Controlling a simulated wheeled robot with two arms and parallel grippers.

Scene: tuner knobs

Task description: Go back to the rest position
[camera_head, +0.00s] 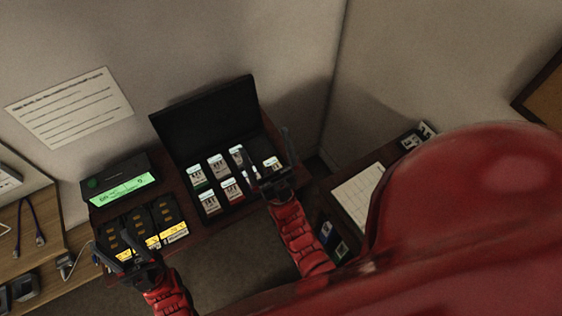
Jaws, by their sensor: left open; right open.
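My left gripper (110,245) is open at the lower left, its fingers over the front left edge of a group of dark modules with yellow labels (163,222). Nothing shows between its fingers. My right gripper (266,150) is open over the right part of an open black case (205,118); its fingers point away from me, and nothing is seen held. Small cards with white labels (217,166) sit in rows in the case. A dark device with a lit green display (122,190) stands behind the yellow-labelled modules. My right gripper partly hides the cards at the case's right.
A wooden desk (30,225) with cables is at the left. A dark side table with a white sheet (357,195) is at the right, partly hidden by my red body. A lined paper (70,107) hangs on the wall. Floor shows between my arms.

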